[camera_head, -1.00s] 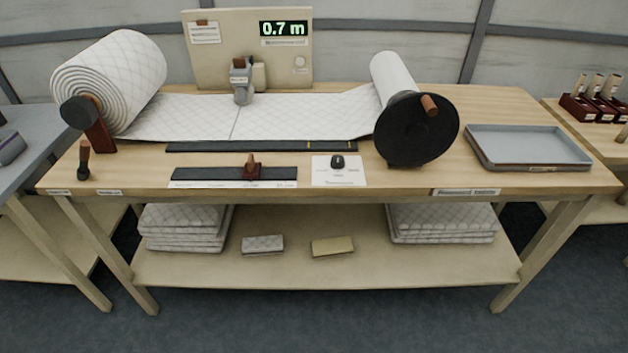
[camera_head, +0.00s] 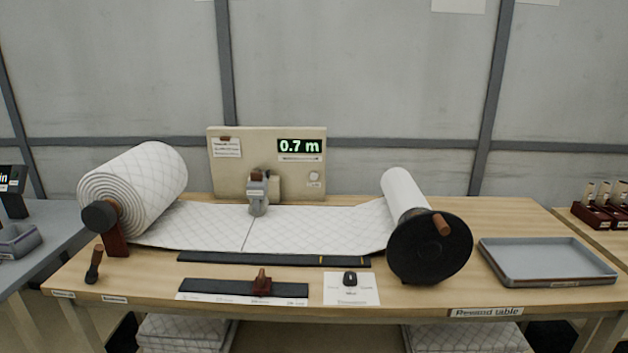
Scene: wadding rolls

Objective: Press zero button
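A beige panel (camera_head: 230,182) stands upright at the back of the table, with a lit display (camera_head: 299,146) reading "0.7 m". A small pale round button (camera_head: 314,176) sits on the panel's lower right, with a small label under it too small to read. A grey counter device (camera_head: 258,196) with a brown top stands in front of the panel, over the quilted white wadding (camera_head: 195,226). Neither of my grippers shows in the head view.
A large wadding roll (camera_head: 140,188) is at left, a smaller roll (camera_head: 402,193) with a black crank disc (camera_head: 430,248) at right. A dark slider rail (camera_head: 215,286), a white card (camera_head: 340,295) and a grey tray (camera_head: 545,268) lie on the wooden table (camera_head: 420,298). Bare wood shows around the tray.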

